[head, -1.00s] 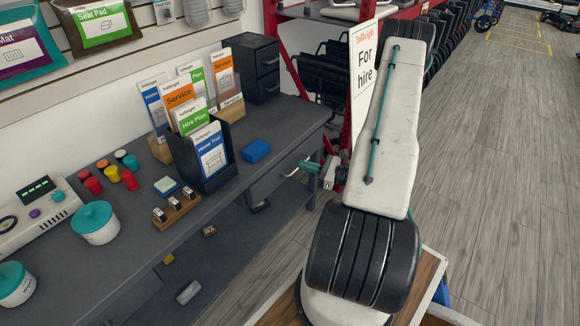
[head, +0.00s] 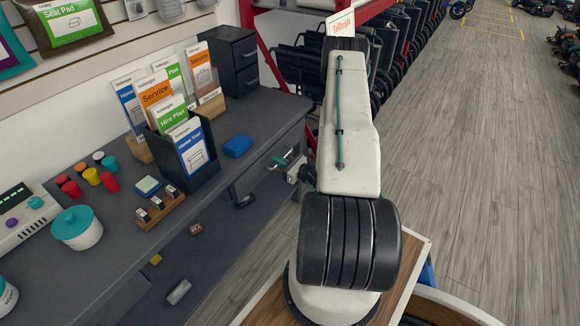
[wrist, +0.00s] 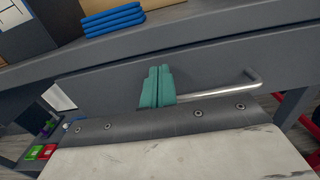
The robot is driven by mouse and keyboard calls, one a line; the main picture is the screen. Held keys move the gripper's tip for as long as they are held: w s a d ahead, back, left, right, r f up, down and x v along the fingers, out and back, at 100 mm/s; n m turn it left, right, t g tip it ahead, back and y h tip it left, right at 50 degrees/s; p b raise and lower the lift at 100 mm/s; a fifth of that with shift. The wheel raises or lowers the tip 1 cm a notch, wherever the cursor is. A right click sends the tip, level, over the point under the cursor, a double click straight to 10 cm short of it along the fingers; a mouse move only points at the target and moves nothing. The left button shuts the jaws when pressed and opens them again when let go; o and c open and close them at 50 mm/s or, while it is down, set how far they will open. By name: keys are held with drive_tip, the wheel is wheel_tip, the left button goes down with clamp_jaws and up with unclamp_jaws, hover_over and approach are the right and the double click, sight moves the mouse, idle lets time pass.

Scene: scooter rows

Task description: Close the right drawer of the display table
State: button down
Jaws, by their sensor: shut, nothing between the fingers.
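The display table (head: 262,110) is dark grey and runs along the wall at the left of the head view. Its right drawer (wrist: 205,70) shows in the wrist view as a grey front under the tabletop edge, with a silver bar handle (wrist: 250,86). The front looks close under the edge; I cannot tell whether a small gap is left. My gripper (wrist: 157,84) has teal fingers, shut together and empty, in front of the drawer face beside the handle's left end, which they partly cover. I cannot tell whether they touch. In the head view my gripper (head: 286,159) is at the table's front.
A blue stack (head: 238,145) lies on the tabletop near the drawer. A red rack (head: 268,60) is beyond the table's end. The wooden floor (head: 480,170) at right is clear.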

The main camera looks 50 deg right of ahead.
drive_tip(key=shift+w+a, duration=0.1)
drive_tip(key=shift+w, duration=1.05)
drive_tip(key=shift+w+a, duration=0.15)
drive_tip(key=shift+w, duration=1.05)
drive_tip(key=shift+r, duration=0.1)
drive_tip(key=shift+w, duration=0.1)
drive_tip(key=shift+s, duration=0.4)
approach(267, 155)
drive_tip(key=s, duration=0.5)
drive_tip(key=shift+s, duration=0.1)
